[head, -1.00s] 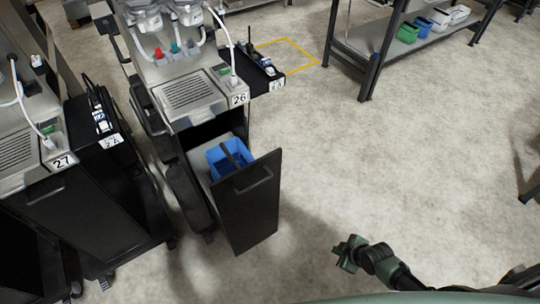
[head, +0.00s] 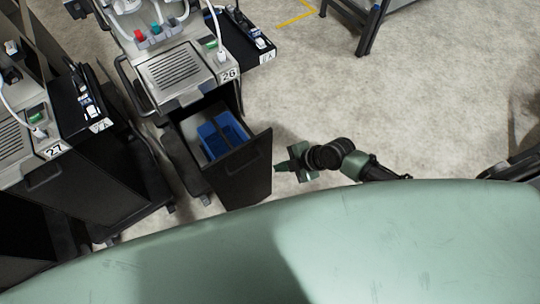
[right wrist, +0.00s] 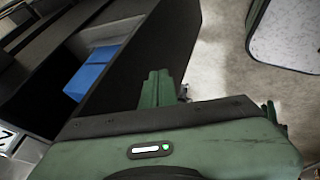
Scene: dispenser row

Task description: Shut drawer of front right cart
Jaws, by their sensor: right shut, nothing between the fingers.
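The cart labelled 26 (head: 170,72) stands at upper left of centre in the head view. Its black drawer (head: 243,175) is pulled out toward me and holds a blue bin (head: 215,138). My right gripper (head: 281,166) is shut and empty, just right of the drawer's front panel; I cannot tell if it touches. In the right wrist view, the shut fingers (right wrist: 157,88) show beside the dark drawer wall (right wrist: 165,50), with part of the blue bin (right wrist: 92,72) inside. My left gripper is not in view.
The cart labelled 27 (head: 20,140) stands close on the left, with a narrow gap between the carts. A shelf rack (head: 370,25) is at the back. My green body fills the front.

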